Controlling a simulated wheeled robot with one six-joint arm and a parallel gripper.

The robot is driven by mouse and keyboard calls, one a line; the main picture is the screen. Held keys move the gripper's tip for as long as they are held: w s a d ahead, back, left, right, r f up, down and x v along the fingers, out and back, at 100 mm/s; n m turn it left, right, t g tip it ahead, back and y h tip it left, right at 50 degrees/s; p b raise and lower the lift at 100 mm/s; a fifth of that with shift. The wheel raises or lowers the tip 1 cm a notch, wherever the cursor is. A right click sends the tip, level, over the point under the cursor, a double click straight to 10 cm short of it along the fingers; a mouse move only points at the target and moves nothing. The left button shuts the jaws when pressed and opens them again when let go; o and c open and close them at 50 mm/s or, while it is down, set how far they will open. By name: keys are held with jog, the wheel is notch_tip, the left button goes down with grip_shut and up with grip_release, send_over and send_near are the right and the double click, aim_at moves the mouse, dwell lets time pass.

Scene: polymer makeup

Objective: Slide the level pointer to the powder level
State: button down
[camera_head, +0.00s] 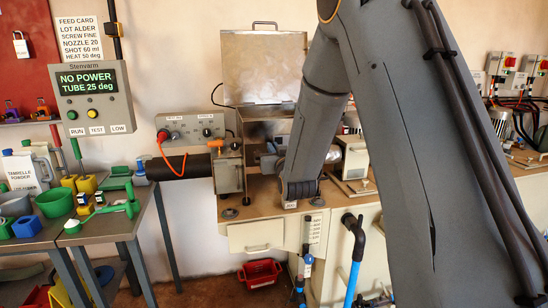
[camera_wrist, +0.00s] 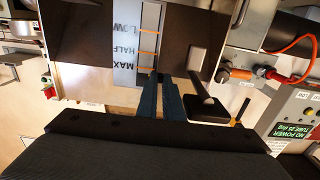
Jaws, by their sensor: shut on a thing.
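In the wrist view a pale scale plate (camera_wrist: 125,48) reads LOW, HALF and MAX, upside down in the picture. A dark slot with orange marks (camera_wrist: 149,32) runs beside the words. My gripper (camera_wrist: 159,76) has its two dark blue fingers close together, with the tips at the slot beside the MAX end. They are shut on a small part there, apparently the level pointer, which is mostly hidden between the tips. I cannot make out the powder level.
A wall display (camera_head: 88,90) reads NO POWER, TUBE 25 deg. A side table (camera_head: 105,228) holds green tools.

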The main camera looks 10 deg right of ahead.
jog(key=c, duration=1.9)
grip_release()
jog(key=shift+o, duration=0.2)
jog(key=shift+a, duration=0.15)
notch_tip(320, 180, down, 10)
jog(key=b, duration=0.4)
jog(key=s+b, duration=0.1)
jog(key=s, duration=0.7)
jog(key=s+a+f+n+g+y+b, duration=0.2)
jog(key=s+a+f+g+b, duration=0.2)
jog(key=a+f+b, duration=1)
notch_tip(320, 180, down, 3)
jog(key=g+b, duration=0.1)
jog(key=g, duration=0.1)
jog(key=shift+g+y, duration=0.3)
jog(key=shift+g, duration=0.1)
